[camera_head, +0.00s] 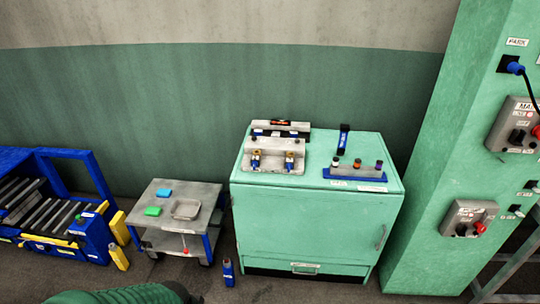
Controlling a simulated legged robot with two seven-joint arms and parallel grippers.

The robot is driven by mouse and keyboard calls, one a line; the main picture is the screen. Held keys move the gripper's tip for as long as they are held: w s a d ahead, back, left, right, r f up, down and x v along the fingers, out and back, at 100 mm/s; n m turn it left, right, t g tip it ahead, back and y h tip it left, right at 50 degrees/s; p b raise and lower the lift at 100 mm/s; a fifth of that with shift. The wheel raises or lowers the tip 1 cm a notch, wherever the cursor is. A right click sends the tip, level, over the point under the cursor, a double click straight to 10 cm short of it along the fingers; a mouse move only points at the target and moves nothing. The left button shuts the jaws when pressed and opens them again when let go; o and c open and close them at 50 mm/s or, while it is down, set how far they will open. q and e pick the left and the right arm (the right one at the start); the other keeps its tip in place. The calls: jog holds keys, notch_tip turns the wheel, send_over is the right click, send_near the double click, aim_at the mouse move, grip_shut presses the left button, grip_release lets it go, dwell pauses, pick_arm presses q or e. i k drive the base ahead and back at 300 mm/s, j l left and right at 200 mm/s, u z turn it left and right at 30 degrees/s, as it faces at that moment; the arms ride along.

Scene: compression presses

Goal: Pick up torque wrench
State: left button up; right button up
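I cannot pick out a torque wrench with certainty. A dark blue upright tool or handle (343,138) stands at the back of the green cabinet top (317,146), right of centre. In front of it is a blue and grey rack (355,175) with several small coloured pieces upright on it. A grey metal fixture (275,154) with two brass-and-blue fittings sits on the left of the cabinet top. Behind it lies a dark bar with an orange mark (281,125). Neither of my grippers is in view.
A grey cart (170,236) with green and blue blocks and a shallow tray stands left of the cabinet. A blue rack (40,205) is at far left. A blue bottle (228,271) stands on the floor. A green panel with switch boxes (468,218) rises at right.

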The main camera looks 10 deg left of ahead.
aim_at(345, 129)
jog(key=i+l+u, duration=0.25)
jog(key=i, duration=0.25)
jog(key=i+l+u, duration=0.25)
jog(key=i, duration=0.2)
jog(key=i+j, duration=0.05)
